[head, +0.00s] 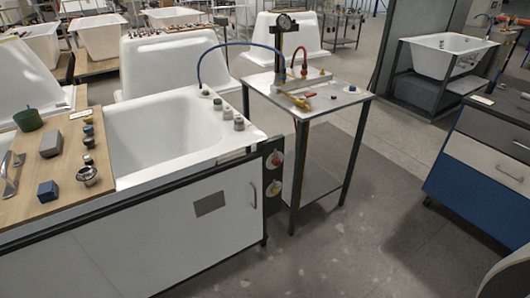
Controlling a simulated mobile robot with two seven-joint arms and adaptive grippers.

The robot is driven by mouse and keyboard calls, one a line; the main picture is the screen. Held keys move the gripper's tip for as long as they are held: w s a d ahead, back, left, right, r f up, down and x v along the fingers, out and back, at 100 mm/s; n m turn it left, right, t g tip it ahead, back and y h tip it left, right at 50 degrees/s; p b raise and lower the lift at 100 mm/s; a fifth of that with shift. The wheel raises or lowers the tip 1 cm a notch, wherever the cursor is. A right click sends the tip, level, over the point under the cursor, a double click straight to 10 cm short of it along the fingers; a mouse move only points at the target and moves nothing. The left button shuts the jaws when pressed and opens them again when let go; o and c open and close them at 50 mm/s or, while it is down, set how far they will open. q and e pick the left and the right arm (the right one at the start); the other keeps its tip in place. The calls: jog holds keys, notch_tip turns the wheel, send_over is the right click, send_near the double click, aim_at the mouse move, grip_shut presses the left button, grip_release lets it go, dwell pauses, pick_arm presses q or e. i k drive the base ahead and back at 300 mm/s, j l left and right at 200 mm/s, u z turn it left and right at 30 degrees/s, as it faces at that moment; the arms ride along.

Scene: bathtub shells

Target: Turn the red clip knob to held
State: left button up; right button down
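A black panel (267,172) is at the right end of the white tub cabinet, in the middle of the head view. Two round knobs sit on it, one above the other. Neither of my grippers is in view.
A small metal stand (307,92) with a gauge (284,22), a red bent pipe and a yellow-handled tool is just right of the panel. A white tub (160,135) and a wooden board (58,165) with loose parts are left. Grey floor (340,235) is clear in front right.

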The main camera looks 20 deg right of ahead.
aim_at(276, 161)
jog(key=i+l, duration=0.1)
jog(key=l, duration=1)
jog(key=i+l, duration=0.15)
jog(key=l, duration=0.4)
jog(key=i+l, duration=0.1)
jog(key=l, duration=0.45)
jog(key=l+z, duration=0.1)
jog(key=l, duration=0.5)
jog(key=i, duration=0.05)
